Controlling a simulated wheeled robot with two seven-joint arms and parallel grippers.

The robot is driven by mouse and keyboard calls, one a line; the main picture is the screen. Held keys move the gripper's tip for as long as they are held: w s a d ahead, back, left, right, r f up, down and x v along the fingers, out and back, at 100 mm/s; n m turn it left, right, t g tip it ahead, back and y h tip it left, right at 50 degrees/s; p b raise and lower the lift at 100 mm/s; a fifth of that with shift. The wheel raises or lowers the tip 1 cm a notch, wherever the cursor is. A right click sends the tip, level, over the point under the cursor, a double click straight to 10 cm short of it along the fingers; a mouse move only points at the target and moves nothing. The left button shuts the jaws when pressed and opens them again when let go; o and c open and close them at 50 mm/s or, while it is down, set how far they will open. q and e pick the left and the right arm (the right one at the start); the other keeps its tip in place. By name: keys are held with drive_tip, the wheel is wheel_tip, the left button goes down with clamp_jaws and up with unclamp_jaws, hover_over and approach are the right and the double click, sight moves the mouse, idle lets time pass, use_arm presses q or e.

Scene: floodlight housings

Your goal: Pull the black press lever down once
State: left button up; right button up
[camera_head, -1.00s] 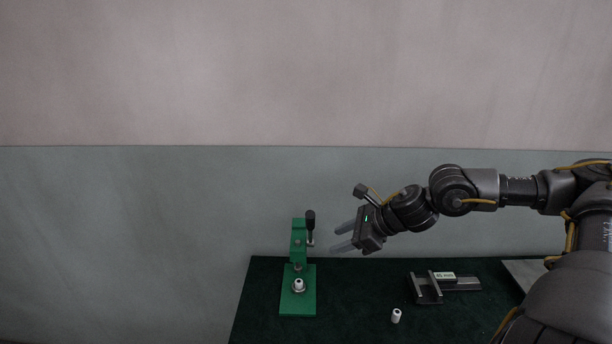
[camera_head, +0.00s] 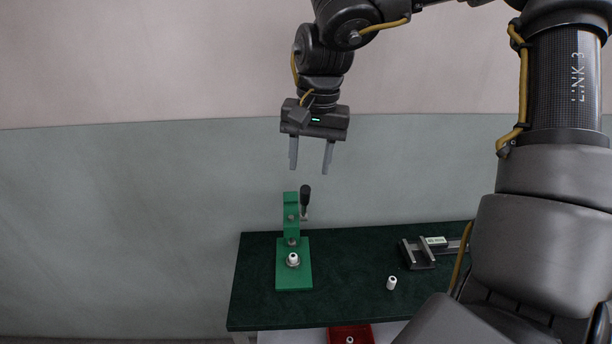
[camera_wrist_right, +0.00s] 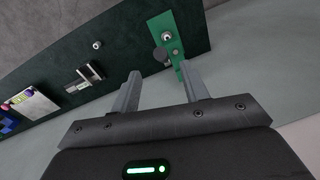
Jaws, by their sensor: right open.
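The green press (camera_head: 291,215) stands on the left part of the dark green table, with a white cylindrical part (camera_head: 293,259) on its base. Its black press lever (camera_head: 305,198) points up at the right side of the press. In the right wrist view the lever's dark knob (camera_wrist_right: 160,55) shows near the fingertips, beside the green press (camera_wrist_right: 165,25). My right gripper (camera_head: 309,172) points down, open and empty, above the lever and apart from it in the head view. My left gripper is not in view.
A loose white part (camera_head: 391,283) lies on the table (camera_head: 340,265). A grey metal fixture (camera_head: 430,250) with a label stands to the right. A red bin (camera_head: 350,335) sits below the front edge. The table between press and fixture is mostly clear.

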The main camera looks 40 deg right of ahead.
sight(305, 201)
drive_tip(key=f, duration=0.3)
drive_tip(key=f+p, duration=0.1)
drive_tip(key=f, duration=0.5)
drive_tip(key=shift+w+a+f, duration=0.3)
drive_tip(key=shift+w, duration=0.1)
drive_tip(key=shift+c, duration=0.4)
clamp_jaws()
drive_tip(key=c, duration=0.6)
unclamp_jaws()
drive_tip(key=shift+c, duration=0.2)
clamp_jaws()
